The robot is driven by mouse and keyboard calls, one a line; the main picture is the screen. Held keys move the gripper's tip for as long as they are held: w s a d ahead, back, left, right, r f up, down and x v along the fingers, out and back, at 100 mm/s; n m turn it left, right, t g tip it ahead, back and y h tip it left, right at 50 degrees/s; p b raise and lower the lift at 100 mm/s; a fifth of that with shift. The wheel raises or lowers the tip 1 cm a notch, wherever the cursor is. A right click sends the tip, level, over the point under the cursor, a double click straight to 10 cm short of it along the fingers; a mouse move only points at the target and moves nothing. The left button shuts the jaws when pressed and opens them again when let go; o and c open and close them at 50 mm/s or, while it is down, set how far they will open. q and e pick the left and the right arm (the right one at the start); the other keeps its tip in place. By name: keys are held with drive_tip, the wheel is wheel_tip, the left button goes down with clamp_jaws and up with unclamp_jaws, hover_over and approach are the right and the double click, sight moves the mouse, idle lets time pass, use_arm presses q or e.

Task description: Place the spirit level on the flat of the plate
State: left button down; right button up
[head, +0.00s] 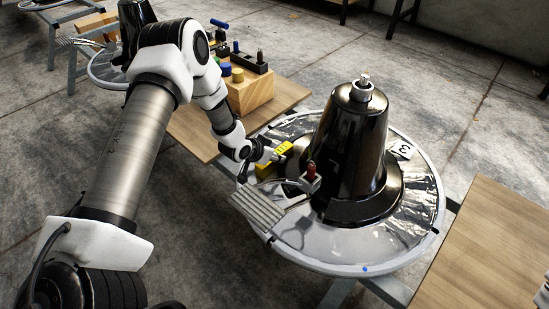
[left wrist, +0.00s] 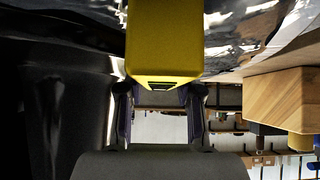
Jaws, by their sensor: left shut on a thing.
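The yellow spirit level (head: 284,148) is in my left gripper (head: 268,159), at the left edge of the round plate. In the left wrist view the level (left wrist: 165,40) sticks out from between the two fingers (left wrist: 160,105), which are shut on it. The round, shiny plate (head: 385,256) has a pale rim and carries a tall black cone (head: 350,135). Whether the level touches the plate is hard to tell.
A grey ribbed footrest (head: 257,206) and a red-knobbed lever (head: 311,170) are close to the gripper. A wooden block (head: 250,92) with tools stands on a board behind it. Another wooden board (head: 490,245) is at the right.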

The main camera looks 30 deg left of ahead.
use_arm(q)
drive_tip(key=c, duration=0.8)
unclamp_jaws()
drive_tip(key=shift+o, duration=0.2)
